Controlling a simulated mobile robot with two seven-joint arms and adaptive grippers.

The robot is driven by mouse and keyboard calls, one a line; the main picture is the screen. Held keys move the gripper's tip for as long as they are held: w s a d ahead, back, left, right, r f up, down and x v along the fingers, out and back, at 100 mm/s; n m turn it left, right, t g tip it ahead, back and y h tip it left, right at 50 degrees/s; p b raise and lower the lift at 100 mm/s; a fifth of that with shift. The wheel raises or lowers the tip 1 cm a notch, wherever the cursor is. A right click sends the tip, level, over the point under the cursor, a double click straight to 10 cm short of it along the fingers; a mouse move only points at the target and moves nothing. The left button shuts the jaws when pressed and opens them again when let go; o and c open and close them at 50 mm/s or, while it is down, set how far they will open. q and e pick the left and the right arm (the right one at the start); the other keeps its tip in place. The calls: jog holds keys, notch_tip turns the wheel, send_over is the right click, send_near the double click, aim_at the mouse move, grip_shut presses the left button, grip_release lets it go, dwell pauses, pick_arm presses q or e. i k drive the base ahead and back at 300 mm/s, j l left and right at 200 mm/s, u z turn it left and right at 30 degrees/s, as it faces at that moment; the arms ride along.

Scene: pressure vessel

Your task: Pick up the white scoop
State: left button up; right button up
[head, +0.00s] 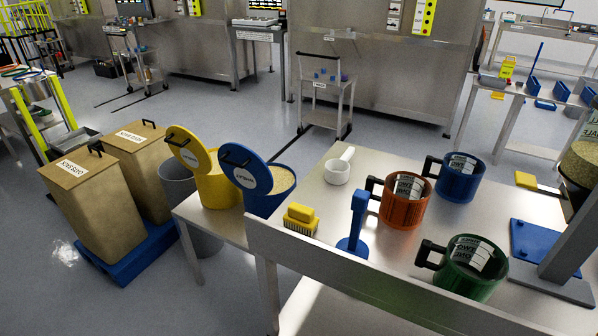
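The white scoop (337,172) lies on the steel table (330,215), near its far left part. Its round cup faces the viewer and its handle points up and to the right, away from me. Nothing touches it that I can see. Neither of my grippers shows in the head view.
Right of the scoop stand an orange mug (402,207), a blue mug (459,180) and a green mug (470,270). A yellow brush (300,219) and a blue upright tool (355,222) stand nearer. Open yellow (214,187) and blue (265,190) tubs stand left.

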aim_at(343, 164)
jog(key=i+j+z, duration=0.2)
jog(key=z, duration=0.15)
jog(key=i+j+z, duration=0.15)
jog(key=j+z, duration=0.2)
jog(key=i+j+z, duration=0.1)
jog(key=j+z, duration=0.25)
